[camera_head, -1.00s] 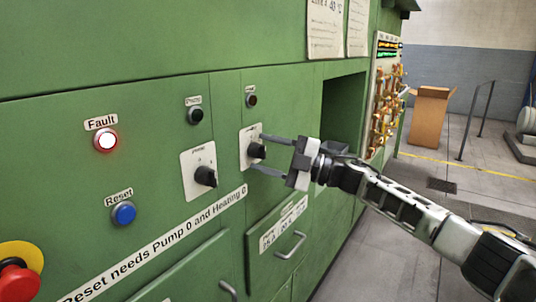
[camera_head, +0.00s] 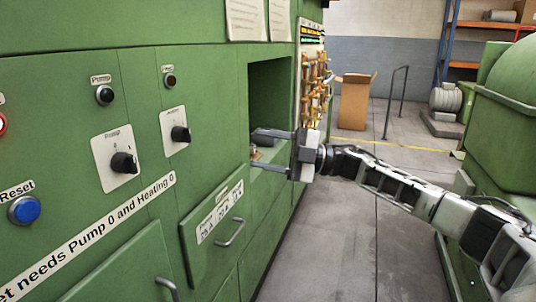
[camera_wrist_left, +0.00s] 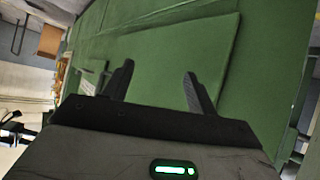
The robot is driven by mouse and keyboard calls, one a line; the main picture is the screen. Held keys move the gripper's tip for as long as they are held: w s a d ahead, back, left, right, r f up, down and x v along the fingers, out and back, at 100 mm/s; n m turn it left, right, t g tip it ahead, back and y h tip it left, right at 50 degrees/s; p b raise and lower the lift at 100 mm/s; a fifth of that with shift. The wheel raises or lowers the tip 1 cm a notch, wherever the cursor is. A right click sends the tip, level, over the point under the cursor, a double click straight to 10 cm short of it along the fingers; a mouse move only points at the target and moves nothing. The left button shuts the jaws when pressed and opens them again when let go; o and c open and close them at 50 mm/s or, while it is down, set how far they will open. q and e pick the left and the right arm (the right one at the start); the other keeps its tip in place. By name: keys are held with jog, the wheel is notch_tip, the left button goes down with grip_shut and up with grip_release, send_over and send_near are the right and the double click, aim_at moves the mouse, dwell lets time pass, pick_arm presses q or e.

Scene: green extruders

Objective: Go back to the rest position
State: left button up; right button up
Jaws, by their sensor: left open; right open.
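My right gripper (camera_head: 272,152) is open and empty in the head view. Its fingers point left, in front of the dark recess in the green cabinet, and stand apart from the knobs. The right black rotary knob (camera_head: 180,134) and the left black rotary knob (camera_head: 124,162) sit on white plates on the green panel (camera_head: 60,90). My left gripper (camera_wrist_left: 158,88) shows only in the left wrist view. It is open with nothing between its fingers, facing a green panel surface.
A blue reset button (camera_head: 24,210) and a drawer handle (camera_head: 230,232) are on the panel. A cardboard box (camera_head: 355,102) stands on the floor behind. Green machinery (camera_head: 505,110) stands at the right. The grey floor (camera_head: 335,240) between is clear.

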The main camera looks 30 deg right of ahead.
jog(key=shift+s+d, duration=0.1)
jog(key=shift+d, duration=0.05)
dwell(0.4)
jog(key=s+a+f+m+t+h, duration=0.25)
jog(key=a+f+m, duration=0.35)
jog(key=a+f, duration=0.3)
jog(key=s+a+f+m+t+h, duration=0.25)
jog(key=a+f+m, duration=0.4)
jog(key=f, duration=0.55)
jog(key=s+a+f+m+g+h, duration=0.1)
jog(key=s+f+m+g+h, duration=0.1)
jog(key=s+f+m+h, duration=0.2)
jog(key=s+a+f+m+g+h, duration=0.2)
jog(key=s+f+m+h, duration=0.3)
jog(key=s+f, duration=0.5)
jog(key=s+g, duration=0.1)
jog(key=s, duration=0.5)
jog(key=shift+s+f, duration=0.2)
jog(key=shift+f, duration=0.05)
jog(key=shift+m, duration=0.25)
